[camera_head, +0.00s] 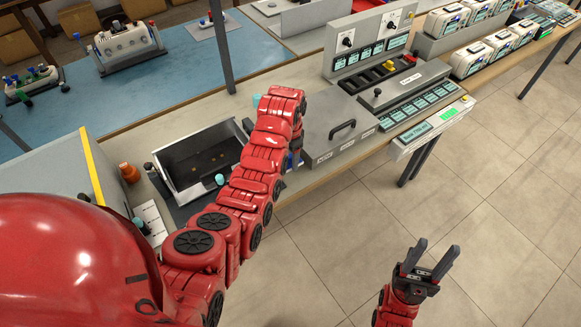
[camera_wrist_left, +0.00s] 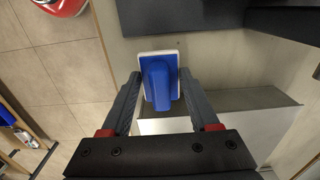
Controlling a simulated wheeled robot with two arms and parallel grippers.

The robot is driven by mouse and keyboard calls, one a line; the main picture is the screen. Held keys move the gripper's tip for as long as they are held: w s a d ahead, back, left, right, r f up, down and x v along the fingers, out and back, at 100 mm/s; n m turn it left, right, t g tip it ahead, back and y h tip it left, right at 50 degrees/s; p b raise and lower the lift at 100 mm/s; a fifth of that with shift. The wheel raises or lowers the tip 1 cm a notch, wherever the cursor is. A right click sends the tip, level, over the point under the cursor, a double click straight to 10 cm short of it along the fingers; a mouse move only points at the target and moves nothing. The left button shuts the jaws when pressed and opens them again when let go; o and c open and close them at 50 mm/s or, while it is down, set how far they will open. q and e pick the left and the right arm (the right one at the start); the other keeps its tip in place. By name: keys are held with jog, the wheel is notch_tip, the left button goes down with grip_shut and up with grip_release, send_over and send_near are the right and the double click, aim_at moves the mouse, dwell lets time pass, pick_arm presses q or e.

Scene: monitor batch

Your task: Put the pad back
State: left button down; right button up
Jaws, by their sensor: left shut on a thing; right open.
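The pad (camera_wrist_left: 160,85), a blue block-like grip on a white-edged base, shows in the left wrist view. My left gripper (camera_wrist_left: 160,76) is shut on the pad's blue grip, one dark finger on each side. In the head view my red left arm reaches over the front edge of the bench, and its gripper and the pad are mostly hidden beside the arm. My right gripper (camera_head: 432,262) is open and empty, over the tiled floor at the lower right of the head view.
An open metal tray (camera_head: 165,178) stands left of my left arm, with an orange bottle (camera_head: 129,172) beside it. A grey lidded box (camera_head: 325,105) with a black handle stands right of the arm. Control panels (camera_head: 410,108) and white devices (camera_head: 470,62) continue right. The floor is clear.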

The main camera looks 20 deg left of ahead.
aim_at(290, 164)
pick_arm(q)
jog(key=shift+w, duration=0.2)
jog(key=shift+d+f+p, duration=0.1)
jog(key=shift+f+p, duration=0.15)
jog(key=shift+p, duration=0.05)
notch_tip(290, 164, down, 2)
jog(key=shift+p, duration=0.5)
jog(key=shift+f, duration=0.55)
jog(key=shift+f, duration=0.1)
jog(key=shift+c, duration=0.7)
grip_release()
